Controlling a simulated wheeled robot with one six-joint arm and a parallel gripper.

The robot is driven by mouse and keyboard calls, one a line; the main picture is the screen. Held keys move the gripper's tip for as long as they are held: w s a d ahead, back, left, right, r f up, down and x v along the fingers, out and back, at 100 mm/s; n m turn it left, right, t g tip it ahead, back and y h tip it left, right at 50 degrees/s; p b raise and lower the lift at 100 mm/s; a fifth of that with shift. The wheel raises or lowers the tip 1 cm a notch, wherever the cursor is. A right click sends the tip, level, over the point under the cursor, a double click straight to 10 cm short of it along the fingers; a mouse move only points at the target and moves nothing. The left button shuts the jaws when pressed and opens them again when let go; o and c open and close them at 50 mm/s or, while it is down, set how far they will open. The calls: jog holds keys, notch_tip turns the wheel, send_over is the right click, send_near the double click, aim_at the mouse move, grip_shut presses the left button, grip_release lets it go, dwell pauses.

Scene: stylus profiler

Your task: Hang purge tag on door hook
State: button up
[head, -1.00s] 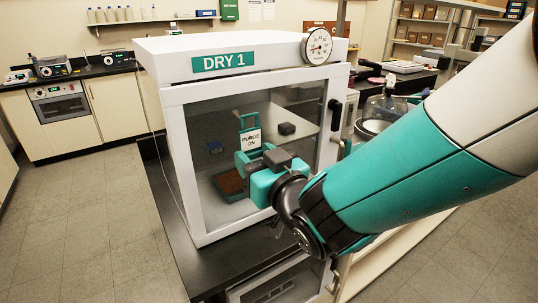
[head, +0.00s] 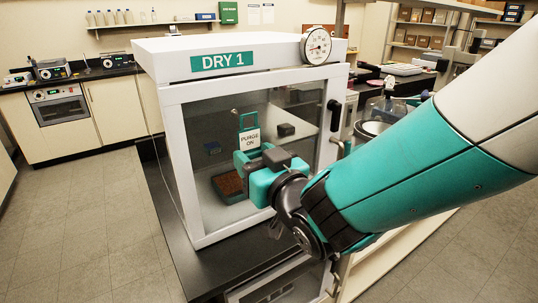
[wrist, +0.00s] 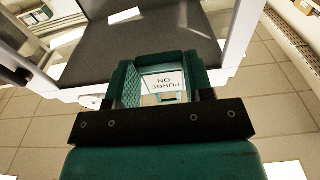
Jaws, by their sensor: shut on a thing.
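The purge tag (head: 250,138) is a white plate reading "PURGE ON" with a teal loop on top. My gripper (head: 250,158) is shut on its lower part and holds it upright in front of the glass door of the DRY 1 cabinet (head: 225,62). The wrist view shows the tag (wrist: 163,82) upside down between my two teal fingers. A small door hook (head: 234,112) shows just left of the top of the loop in the head view. I cannot tell the depth gap between loop and hook.
The door handle (head: 334,116) is black, at the right edge of the cabinet front. A round dial gauge (head: 317,46) sits at the cabinet's top right. The cabinet stands on a black bench top (head: 215,265). Open floor (head: 75,230) lies to the left.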

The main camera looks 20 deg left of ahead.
aim_at(252, 156)
jog(key=shift+w, duration=0.1)
jog(key=shift+x, duration=1.9)
jog(key=shift+f, duration=0.1)
jog(key=shift+f+b, duration=0.5)
jog(key=shift+b, duration=0.2)
jog(key=o, duration=1.3)
